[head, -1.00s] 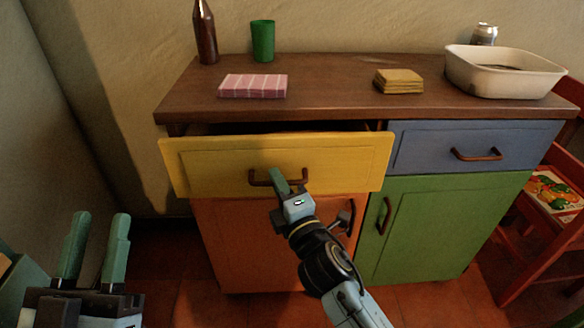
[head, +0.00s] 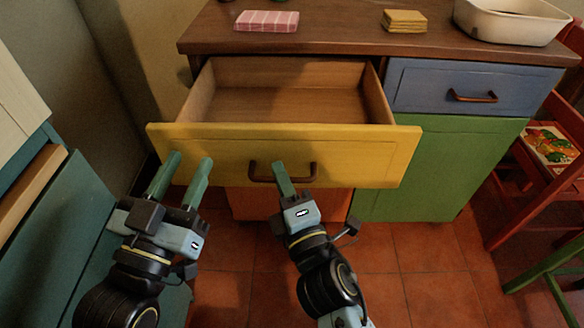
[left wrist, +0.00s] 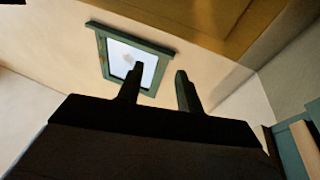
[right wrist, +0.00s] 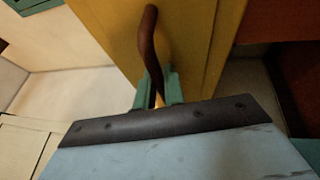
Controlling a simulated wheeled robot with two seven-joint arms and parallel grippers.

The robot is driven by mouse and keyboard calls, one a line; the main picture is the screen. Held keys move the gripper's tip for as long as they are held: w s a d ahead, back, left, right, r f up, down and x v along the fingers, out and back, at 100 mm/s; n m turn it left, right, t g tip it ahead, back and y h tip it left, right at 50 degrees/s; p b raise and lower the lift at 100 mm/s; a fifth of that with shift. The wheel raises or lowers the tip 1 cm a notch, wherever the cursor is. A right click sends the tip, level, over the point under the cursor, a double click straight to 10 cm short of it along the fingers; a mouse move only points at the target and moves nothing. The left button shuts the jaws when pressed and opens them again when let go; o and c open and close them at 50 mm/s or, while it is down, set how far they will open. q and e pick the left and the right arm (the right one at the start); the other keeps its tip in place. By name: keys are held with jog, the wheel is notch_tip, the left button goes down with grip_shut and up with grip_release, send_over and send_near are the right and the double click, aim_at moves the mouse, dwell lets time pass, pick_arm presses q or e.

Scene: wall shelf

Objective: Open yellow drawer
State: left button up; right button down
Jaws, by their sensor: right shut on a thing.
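The yellow drawer (head: 350,152) is pulled far out of the wooden cabinet in the head view. Its inside is bare wood and looks empty. A dark brown handle (head: 309,173) is on its front. In the right wrist view the fingers (right wrist: 158,88) close around the handle (right wrist: 147,38) against the yellow front. My left gripper (head: 184,180) is open and empty, in front of the drawer's left end. In the left wrist view its fingers (left wrist: 158,88) stand apart with nothing between them.
A blue drawer (head: 440,88) and a green door (head: 440,170) are closed at the right. A pink striped item (head: 266,21), yellow stack (head: 404,21) and white basin (head: 510,22) are on top. Teal furniture (head: 70,220) is close at the left; red chair (head: 545,165) at the right.

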jog(key=c, duration=1.5)
grip_release()
jog(key=shift+s, duration=0.15)
